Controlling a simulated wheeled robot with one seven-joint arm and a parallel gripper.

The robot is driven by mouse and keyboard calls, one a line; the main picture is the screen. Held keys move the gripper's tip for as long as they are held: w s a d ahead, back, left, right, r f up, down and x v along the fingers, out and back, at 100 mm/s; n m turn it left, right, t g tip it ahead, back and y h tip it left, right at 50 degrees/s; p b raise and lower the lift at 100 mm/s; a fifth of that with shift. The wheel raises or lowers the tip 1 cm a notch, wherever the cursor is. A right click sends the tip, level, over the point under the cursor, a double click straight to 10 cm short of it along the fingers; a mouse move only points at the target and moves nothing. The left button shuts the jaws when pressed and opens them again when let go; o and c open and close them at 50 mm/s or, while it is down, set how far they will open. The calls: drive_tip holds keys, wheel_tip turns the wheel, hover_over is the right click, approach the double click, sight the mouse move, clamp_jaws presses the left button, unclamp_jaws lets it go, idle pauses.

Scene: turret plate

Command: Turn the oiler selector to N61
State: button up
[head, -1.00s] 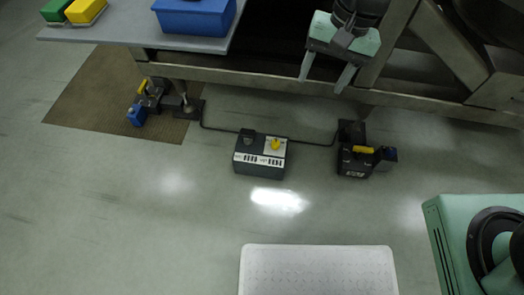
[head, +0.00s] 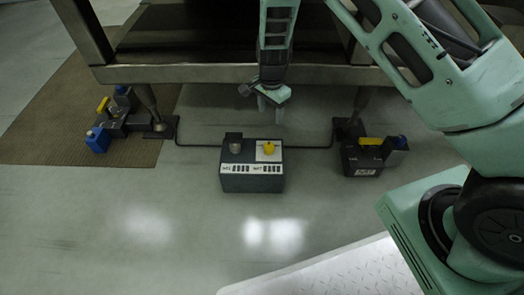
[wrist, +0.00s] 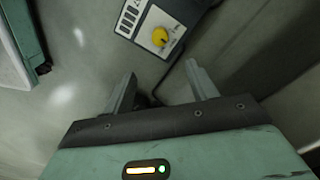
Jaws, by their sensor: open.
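A dark box (head: 238,181) with a pale labelled front strip stands on the floor near the middle of the head view. On its top are a yellow knob (head: 269,148) on a white plate and a dark grey knob (head: 235,146). The yellow knob also shows in the wrist view (wrist: 160,37), beyond my fingers. The labels are too small to read. My gripper (head: 268,108) is open and empty, pointing down above and behind the box, apart from it. In the wrist view its two fingers (wrist: 163,85) are spread.
Dark units with yellow levers stand at the left (head: 116,115) and right (head: 362,156), joined to the box area by a black cable (head: 305,147). A metal frame (head: 180,74) runs behind. The floor in front of the box is clear.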

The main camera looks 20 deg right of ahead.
sight(269, 145)
wheel_tip(269, 145, down, 17)
drive_tip(key=b, duration=0.8)
drive_tip(key=shift+f, duration=0.1)
drive_tip(key=c, duration=1)
